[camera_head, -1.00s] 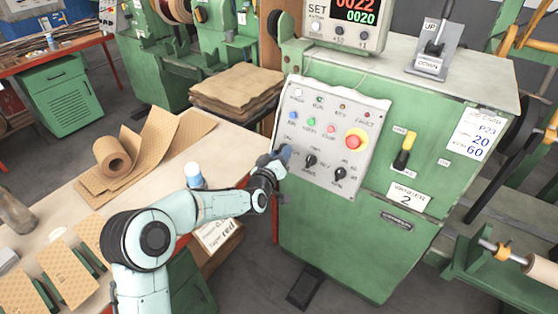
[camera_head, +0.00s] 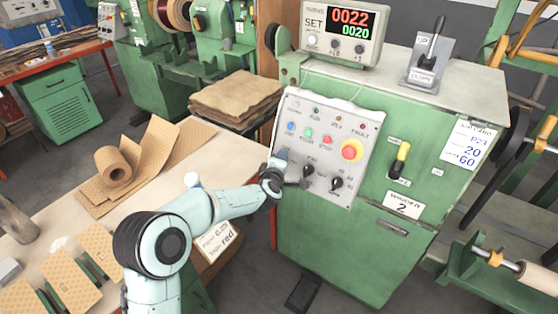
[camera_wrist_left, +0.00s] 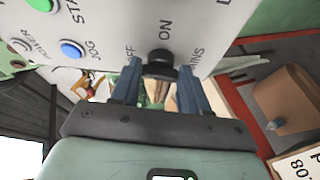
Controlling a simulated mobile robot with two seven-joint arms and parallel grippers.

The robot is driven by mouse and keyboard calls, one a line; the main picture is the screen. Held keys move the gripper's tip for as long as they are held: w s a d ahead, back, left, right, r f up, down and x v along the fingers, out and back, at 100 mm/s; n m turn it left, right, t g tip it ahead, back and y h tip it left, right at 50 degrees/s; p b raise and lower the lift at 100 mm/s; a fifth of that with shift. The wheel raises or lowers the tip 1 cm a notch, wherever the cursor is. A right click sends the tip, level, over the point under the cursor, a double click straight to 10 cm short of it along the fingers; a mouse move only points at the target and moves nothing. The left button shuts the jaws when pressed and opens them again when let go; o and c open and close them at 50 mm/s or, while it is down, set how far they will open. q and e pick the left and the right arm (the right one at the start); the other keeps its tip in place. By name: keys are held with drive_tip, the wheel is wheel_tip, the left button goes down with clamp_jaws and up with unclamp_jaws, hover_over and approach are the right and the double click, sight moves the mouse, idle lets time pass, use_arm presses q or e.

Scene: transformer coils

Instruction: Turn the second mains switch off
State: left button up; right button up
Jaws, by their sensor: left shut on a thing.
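The grey control panel (camera_head: 325,140) sits on the green machine marked WINDER 2. The mains switch is a black rotary knob (camera_wrist_left: 158,60) with OFF, ON and MAINS printed beside it in the left wrist view. My left gripper (camera_wrist_left: 159,72) is shut on this knob, one finger on each side. In the head view my left gripper (camera_head: 281,164) is at the panel's lower left edge and hides the knob. I cannot tell the knob's pointer direction. My right gripper is not in view.
Two other black knobs (camera_head: 307,171) (camera_head: 337,184) and a red emergency button (camera_head: 352,150) on yellow are right of my left gripper. A yellow-tipped lever (camera_head: 400,157) is farther right. A workbench (camera_head: 125,212) with paper rolls lies under my left arm.

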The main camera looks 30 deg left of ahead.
use_arm(q)
drive_tip(key=shift+r+n+p, duration=0.1)
drive_tip(key=shift+n+p, duration=0.2)
drive_tip(key=shift+n, duration=0.2)
drive_tip(key=o, duration=1.1)
drive_tip(key=shift+c, duration=0.2)
drive_tip(key=shift+s, duration=0.1)
drive_tip(key=b+v, duration=0.1)
drive_tip(key=v, duration=1.2)
drive_tip(key=shift+r, duration=0.2)
